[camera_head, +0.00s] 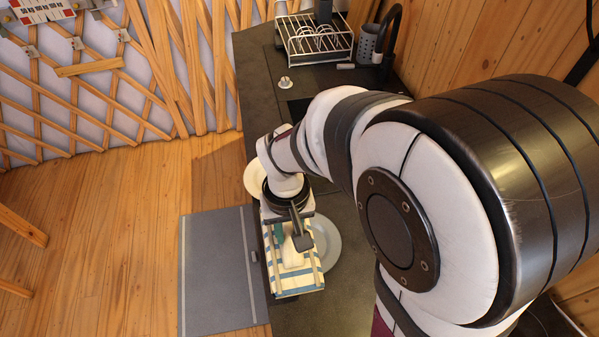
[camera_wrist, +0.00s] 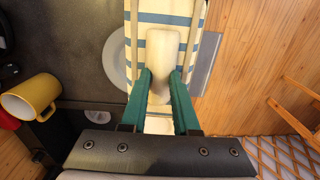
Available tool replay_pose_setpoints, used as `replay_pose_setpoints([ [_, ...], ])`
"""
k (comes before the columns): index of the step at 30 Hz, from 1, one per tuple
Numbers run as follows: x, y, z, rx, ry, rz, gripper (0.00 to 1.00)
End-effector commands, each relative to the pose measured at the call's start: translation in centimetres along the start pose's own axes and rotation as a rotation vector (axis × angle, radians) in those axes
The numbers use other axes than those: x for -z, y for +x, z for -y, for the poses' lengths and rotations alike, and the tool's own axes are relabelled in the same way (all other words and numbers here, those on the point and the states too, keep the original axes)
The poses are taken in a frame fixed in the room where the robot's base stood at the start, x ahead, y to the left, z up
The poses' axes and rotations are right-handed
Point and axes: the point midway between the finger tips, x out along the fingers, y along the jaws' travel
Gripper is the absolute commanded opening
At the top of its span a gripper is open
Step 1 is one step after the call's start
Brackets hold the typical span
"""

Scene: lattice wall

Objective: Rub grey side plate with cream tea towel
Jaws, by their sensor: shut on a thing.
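The cream tea towel (camera_head: 291,283), with blue and tan stripes, lies over the left part of the grey side plate (camera_head: 328,246). In the wrist view the towel (camera_wrist: 150,18) runs up from my gripper, and the plate (camera_wrist: 114,62) shows at its left edge. My gripper (camera_wrist: 165,78) has its green fingers shut on a pale raised lump of the towel. In the head view my gripper (camera_head: 290,240) is above the towel, partly hidden by my wrist. I cannot tell how firmly the towel touches the plate.
Another pale plate (camera_head: 254,181) lies just behind my wrist at the counter edge. A dish rack (camera_head: 314,40) stands at the far end. A grey mat (camera_head: 215,270) lies on the floor at left.

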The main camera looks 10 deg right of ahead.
Motion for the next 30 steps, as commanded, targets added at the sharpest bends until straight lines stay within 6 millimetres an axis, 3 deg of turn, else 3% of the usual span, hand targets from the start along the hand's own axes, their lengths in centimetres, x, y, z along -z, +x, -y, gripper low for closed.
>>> replay_pose_setpoints([
  [23, -0.1, 6.7, 0.0, 0.000, 0.001, 0.003, 0.00],
  [25, -0.1, 8.0, 0.0, -0.001, 0.000, 0.005, 0.00],
  [30, 1.6, 7.7, 0.0, 0.000, 0.002, 0.000, 0.00],
])
